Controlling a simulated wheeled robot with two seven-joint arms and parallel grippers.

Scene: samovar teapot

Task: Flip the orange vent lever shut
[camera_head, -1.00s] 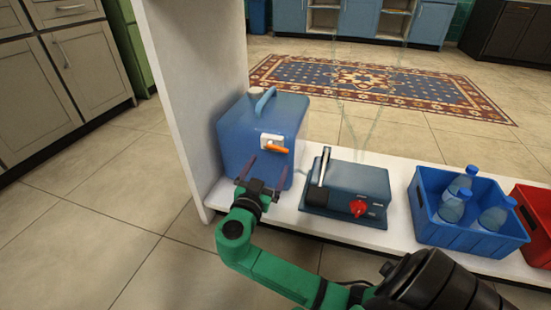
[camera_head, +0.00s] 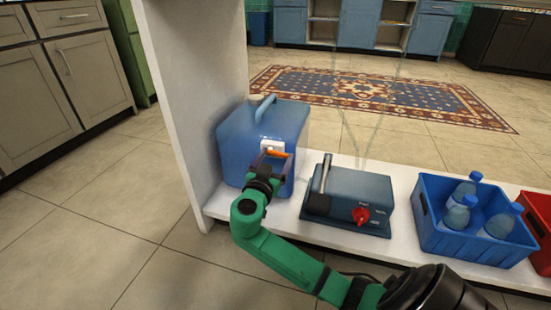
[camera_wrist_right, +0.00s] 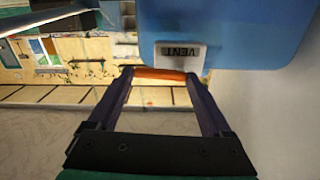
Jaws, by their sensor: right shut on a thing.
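The orange vent lever (camera_head: 276,154) sits on a small white plate (camera_head: 272,145) on the front of a blue box (camera_head: 236,143) with a blue top handle (camera_head: 264,107). In the right wrist view, the plate (camera_wrist_right: 181,54) reads VENT and the orange lever (camera_wrist_right: 160,73) lies sideways between the two dark fingertips. My right gripper (camera_head: 270,158) is at the front of the box, shut on the lever from its two ends. The fingers hide part of the lever in the head view. My left gripper is not in view.
The box stands on a white shelf (camera_head: 291,219) beside a white side panel (camera_head: 196,90). To the right are a dark blue device (camera_head: 350,187) with a red knob (camera_head: 361,215), a blue crate (camera_head: 470,241) of bottles, and a red crate (camera_head: 537,222).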

